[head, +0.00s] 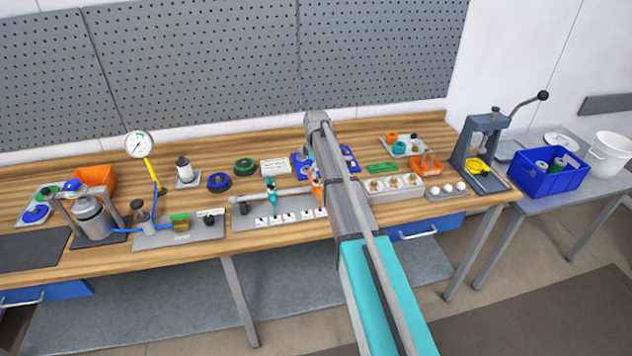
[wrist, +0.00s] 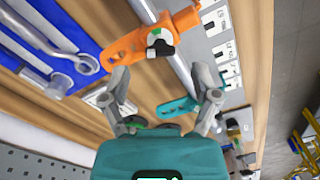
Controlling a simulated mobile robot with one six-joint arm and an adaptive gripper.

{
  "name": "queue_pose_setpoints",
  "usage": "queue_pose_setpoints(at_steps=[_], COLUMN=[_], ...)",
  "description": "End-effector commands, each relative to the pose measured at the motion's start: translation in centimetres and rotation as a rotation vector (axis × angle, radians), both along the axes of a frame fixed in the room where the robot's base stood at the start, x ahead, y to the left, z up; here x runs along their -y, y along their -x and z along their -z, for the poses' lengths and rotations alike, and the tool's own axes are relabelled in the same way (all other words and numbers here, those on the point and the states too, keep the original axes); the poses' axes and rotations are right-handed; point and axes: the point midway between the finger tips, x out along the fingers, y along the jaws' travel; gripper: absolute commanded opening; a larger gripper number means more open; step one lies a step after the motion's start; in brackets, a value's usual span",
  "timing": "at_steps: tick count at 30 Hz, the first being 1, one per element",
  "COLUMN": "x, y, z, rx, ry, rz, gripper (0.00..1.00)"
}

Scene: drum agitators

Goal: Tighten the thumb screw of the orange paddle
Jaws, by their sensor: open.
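The orange paddle (wrist: 140,40) sits clamped on a grey shaft (wrist: 178,62) in the wrist view. Its thumb screw (wrist: 158,46), with a black grip and a pale, green-marked face, faces the camera. In the head view, a strip of the orange paddle (head: 317,188) shows beside my arm, which covers much of it. The teal paddle (wrist: 180,107) is on the same shaft; it also shows in the head view (head: 271,190). My gripper (wrist: 162,75) is open and empty, its fingers apart, short of the thumb screw. The head view hides my fingers behind the arm.
A blue tray with wrenches (wrist: 60,50) lies left of the orange paddle. A base plate with white labels (head: 285,217) lies under the shaft. Blue and green round parts (head: 218,182) (head: 245,167) and a white block (head: 275,166) stand behind the shaft. A grey block with sockets (head: 395,187) is at right.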

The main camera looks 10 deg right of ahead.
Motion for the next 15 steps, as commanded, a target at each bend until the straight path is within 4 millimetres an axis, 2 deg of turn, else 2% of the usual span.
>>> queue_pose_setpoints(at_steps=[1, 6, 15], x=[0.0, 0.0, 0.0], y=[0.0, 0.0, 0.0], z=[0.8, 2.0, 3.2], rx=[0.000, 0.000, 0.000], ry=[0.000, 0.000, 0.000], rz=[0.000, 0.000, 0.000], gripper=[0.79, 0.79, 0.79])
